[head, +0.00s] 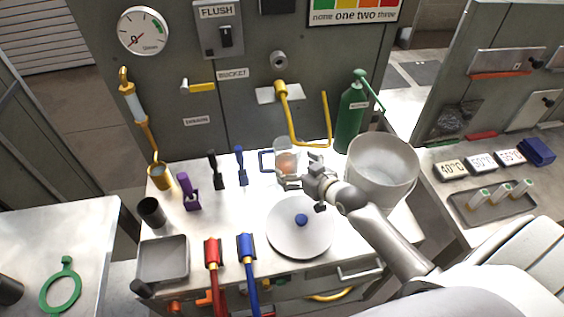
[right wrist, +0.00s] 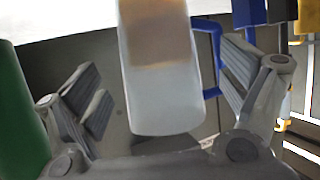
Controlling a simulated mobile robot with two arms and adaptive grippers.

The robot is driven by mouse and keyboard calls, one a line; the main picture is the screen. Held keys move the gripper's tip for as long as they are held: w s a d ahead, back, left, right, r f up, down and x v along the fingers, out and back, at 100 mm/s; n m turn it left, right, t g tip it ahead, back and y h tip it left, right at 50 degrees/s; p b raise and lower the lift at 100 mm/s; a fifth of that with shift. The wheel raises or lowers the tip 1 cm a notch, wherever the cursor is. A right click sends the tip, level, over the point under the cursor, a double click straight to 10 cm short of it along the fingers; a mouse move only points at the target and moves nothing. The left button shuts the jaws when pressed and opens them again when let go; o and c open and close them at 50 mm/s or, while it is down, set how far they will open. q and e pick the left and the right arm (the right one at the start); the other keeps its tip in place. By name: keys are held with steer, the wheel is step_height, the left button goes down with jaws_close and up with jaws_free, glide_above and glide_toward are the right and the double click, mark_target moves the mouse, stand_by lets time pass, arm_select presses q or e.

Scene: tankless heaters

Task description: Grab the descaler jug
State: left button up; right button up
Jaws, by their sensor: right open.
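A clear jug with a blue handle and amber liquid inside (head: 287,161) stands on the white worktop, near its back edge; I take it for the descaler jug, as no label on it is readable. My right gripper (head: 291,178) is open just in front of it and partly hides its lower part. In the right wrist view the jug (right wrist: 162,85) appears between the two spread fingers, with visible gaps on both sides. Its blue handle (right wrist: 214,62) is on the right, near the right finger. My left gripper is not in view.
A green bottle (head: 348,122) and a large white bucket (head: 382,168) stand to the right. A round white lid with a blue knob (head: 300,238) lies below my right wrist. A yellow pipe (head: 288,112) hangs above the jug. Blue and black-handled tools (head: 240,168) are to the left.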

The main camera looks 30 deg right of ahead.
steer(key=x, duration=0.3)
steer(key=shift+w+a+f, duration=0.1)
steer(key=shift+w, duration=0.1)
steer(key=shift+w+f, duration=0.25)
steer(key=shift+w, duration=0.2)
steer(key=c, duration=1.4)
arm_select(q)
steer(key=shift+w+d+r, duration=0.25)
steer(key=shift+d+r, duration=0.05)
arm_select(e)
steer(key=shift+c, duration=0.3)
steer(key=shift+r, duration=0.1)
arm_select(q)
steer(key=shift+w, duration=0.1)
arm_select(e)
steer(key=shift+r, duration=0.1)
